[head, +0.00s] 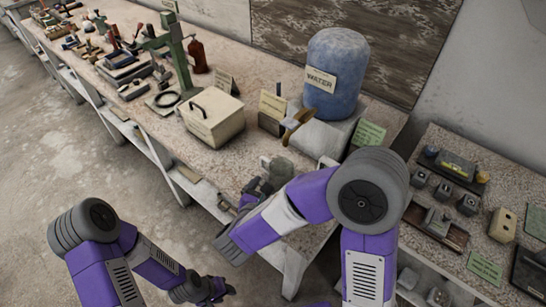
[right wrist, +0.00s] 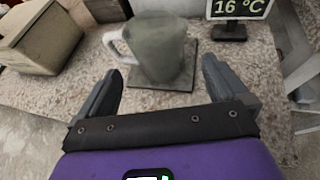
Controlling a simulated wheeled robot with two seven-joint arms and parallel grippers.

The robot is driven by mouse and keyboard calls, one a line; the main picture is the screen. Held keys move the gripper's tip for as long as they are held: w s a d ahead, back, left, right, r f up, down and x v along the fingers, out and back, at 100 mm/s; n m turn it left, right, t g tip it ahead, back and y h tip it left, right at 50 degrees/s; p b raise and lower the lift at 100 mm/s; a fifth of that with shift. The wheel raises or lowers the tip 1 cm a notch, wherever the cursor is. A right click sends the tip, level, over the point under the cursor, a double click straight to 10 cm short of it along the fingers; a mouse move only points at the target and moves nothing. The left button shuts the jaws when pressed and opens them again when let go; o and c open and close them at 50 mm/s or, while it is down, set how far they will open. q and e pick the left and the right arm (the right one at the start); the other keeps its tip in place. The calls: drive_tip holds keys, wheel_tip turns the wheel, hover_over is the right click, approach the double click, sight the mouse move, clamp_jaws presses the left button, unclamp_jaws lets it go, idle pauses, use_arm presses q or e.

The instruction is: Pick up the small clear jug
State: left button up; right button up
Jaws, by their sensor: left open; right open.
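The small clear jug (right wrist: 160,50), greyish and see-through with a pale handle on its left, stands upright on a dark square mat (right wrist: 142,88) in the right wrist view. In the head view the jug (head: 281,168) is near the bench's front edge, partly hidden by my right arm. My right gripper (right wrist: 161,66) is open, its two fingers spread on the near side of the jug with the jug between their lines. The right gripper (head: 254,190) also shows in the head view. My left gripper (head: 215,290) is open and low, in front of the bench, apart from the jug.
A small display reading 16 °C (right wrist: 240,12) stands behind and right of the jug. A cream box (head: 211,117) is to the left. A blue water container (head: 336,75) stands behind on a block. Bare benchtop (right wrist: 40,92) lies left of the mat.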

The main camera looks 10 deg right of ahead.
sight(277, 181)
drive_tip(key=shift+w+d+f, duration=0.2)
drive_tip(key=shift+w, duration=0.45)
drive_tip(key=shift+w+d+f, duration=0.15)
drive_tip(key=shift+w, duration=0.45)
drive_tip(key=shift+w+d+f+b, duration=0.25)
drive_tip(key=shift+d+b, duration=0.15)
drive_tip(key=shift+d, duration=0.15)
drive_tip(key=x, duration=0.3)
drive_tip(key=b+x, duration=0.1)
drive_tip(key=shift+w+d+r, duration=0.1)
drive_tip(key=shift+w+r, duration=0.1)
drive_tip(key=shift+w, duration=0.15)
use_arm(q)
drive_tip(key=shift+w+f, duration=0.2)
drive_tip(key=shift+f, duration=0.25)
drive_tip(key=shift+w+f, duration=0.2)
drive_tip(key=shift+f, duration=0.25)
use_arm(e)
drive_tip(key=c, duration=1.1)
drive_tip(key=shift+r, duration=0.15)
